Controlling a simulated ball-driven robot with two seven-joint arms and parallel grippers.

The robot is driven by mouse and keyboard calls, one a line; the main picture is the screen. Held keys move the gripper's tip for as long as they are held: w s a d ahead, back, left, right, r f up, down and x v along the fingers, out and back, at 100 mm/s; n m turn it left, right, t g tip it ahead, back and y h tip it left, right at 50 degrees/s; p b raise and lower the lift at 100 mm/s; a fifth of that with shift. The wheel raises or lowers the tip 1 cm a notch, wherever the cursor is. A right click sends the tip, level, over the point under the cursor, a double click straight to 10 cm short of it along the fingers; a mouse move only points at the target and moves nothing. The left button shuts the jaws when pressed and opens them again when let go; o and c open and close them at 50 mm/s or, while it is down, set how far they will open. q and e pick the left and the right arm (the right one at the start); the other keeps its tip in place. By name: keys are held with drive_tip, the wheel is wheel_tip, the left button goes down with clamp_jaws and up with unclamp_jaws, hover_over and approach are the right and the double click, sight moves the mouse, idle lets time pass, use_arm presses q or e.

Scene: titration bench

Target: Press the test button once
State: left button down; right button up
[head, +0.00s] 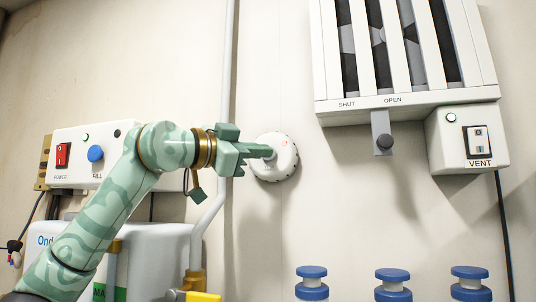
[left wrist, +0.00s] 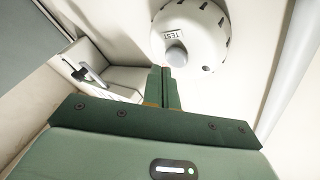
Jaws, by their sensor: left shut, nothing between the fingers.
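A round white wall unit (head: 288,163) is mounted on the wall in the middle of the head view. In the left wrist view the same unit (left wrist: 205,30) shows a TEST label and a round grey test button (left wrist: 176,55). My left gripper (head: 268,152) is shut and empty, its fingertips in front of the unit and partly covering the button. In the left wrist view the shut fingertips (left wrist: 164,69) lie just below and left of the button. I cannot tell whether they touch it. My right gripper is not in view.
A control box (head: 75,160) with POWER and FILL buttons is at left. A louvre with a SHUT/OPEN lever (head: 383,140) and a VENT switch box (head: 470,145) are at right. A vertical pipe (head: 229,60) runs left of the unit. Blue-capped bottles (head: 392,275) stand below.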

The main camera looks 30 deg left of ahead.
use_arm(q)
drive_tip(key=shift+w+a, duration=0.1)
drive_tip(key=shift+w, duration=0.05)
idle(0.8)
drive_tip(key=shift+w, duration=0.3)
drive_tip(key=shift+w+a+r, duration=0.1)
drive_tip(key=shift+w+a, duration=0.05)
drive_tip(key=shift+w, duration=0.2)
idle(1.1)
idle(0.5)
drive_tip(key=shift+s+d+f+b, duration=0.25)
drive_tip(key=shift+s+d+b, duration=0.15)
drive_tip(key=shift+b, duration=0.35)
drive_tip(key=shift+s+a, duration=0.1)
drive_tip(key=shift+s, duration=0.05)
